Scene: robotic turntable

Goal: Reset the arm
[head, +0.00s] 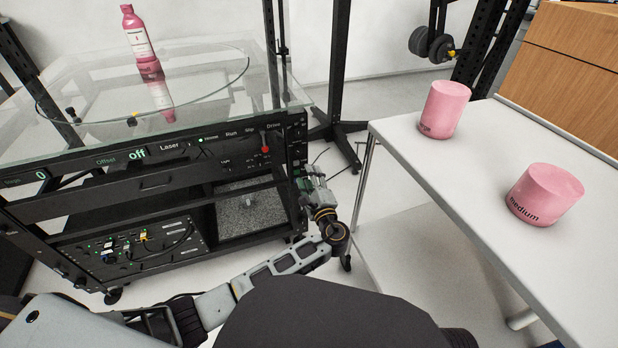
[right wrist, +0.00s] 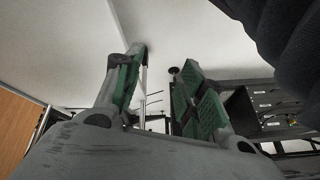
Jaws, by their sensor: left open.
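My left arm reaches in from the lower left of the head view. Its gripper (head: 308,182) hangs in front of the right end of the turntable rack, open and with nothing seen in it. My right gripper (right wrist: 163,65) shows only in the right wrist view. Its two green-padded fingers stand apart with nothing between them. The turntable rack's black panel (head: 75,190) shows a green "off" and a "0". A red-tipped lever (head: 265,150) is under the label "Drive", just up and left of the left gripper.
A pink bottle (head: 138,35) stands on the glass top (head: 205,85). Two pink cylinders, one tall (head: 444,110) and one short marked "medium" (head: 544,195), stand on the white table (head: 450,185) at right. A wooden box (head: 570,50) is behind them. Floor shows between rack and table.

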